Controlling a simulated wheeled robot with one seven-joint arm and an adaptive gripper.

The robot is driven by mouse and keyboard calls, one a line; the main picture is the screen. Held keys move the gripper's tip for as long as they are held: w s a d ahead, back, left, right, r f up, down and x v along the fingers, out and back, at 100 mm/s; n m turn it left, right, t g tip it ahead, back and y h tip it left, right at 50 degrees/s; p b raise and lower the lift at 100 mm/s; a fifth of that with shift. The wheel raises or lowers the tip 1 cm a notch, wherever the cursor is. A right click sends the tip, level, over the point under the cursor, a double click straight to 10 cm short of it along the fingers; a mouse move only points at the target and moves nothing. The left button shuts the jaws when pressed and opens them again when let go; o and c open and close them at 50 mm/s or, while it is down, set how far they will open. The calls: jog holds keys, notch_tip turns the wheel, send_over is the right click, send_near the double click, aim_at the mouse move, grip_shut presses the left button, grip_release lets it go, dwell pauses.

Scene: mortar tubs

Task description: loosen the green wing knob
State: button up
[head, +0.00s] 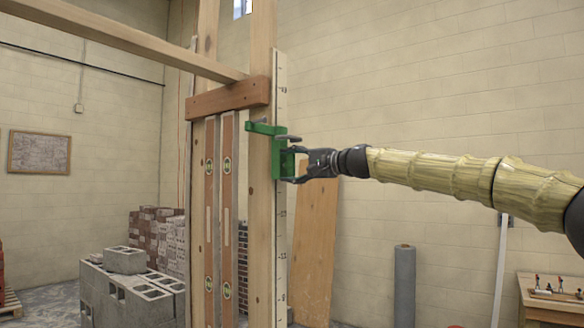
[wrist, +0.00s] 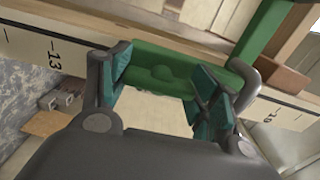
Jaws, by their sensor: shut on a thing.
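A green clamp (head: 278,152) is fixed on a wooden post beside a white graduated strip, and its upper arm reaches left across the post. In the wrist view the clamp's green frame (wrist: 262,35) runs up at the upper right. My gripper (head: 294,164) comes in from the right, level with the clamp. In the wrist view my gripper (wrist: 168,88) has its teal-padded fingers on either side of the green wing knob (wrist: 160,75), a wide piece with a rounded middle, and is shut on it. The fingers partly hide the knob's ends.
The graduated strip (head: 281,225) runs down the post (head: 260,230). A wooden crosspiece (head: 228,97) and two spirit levels (head: 227,190) are left of the clamp. Concrete blocks (head: 130,290) stand lower left. A grey roll (head: 404,285) and a small table (head: 550,312) stand lower right.

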jog(key=o, duration=1)
jog(key=v, duration=1.2)
jog(key=shift+f, duration=0.1)
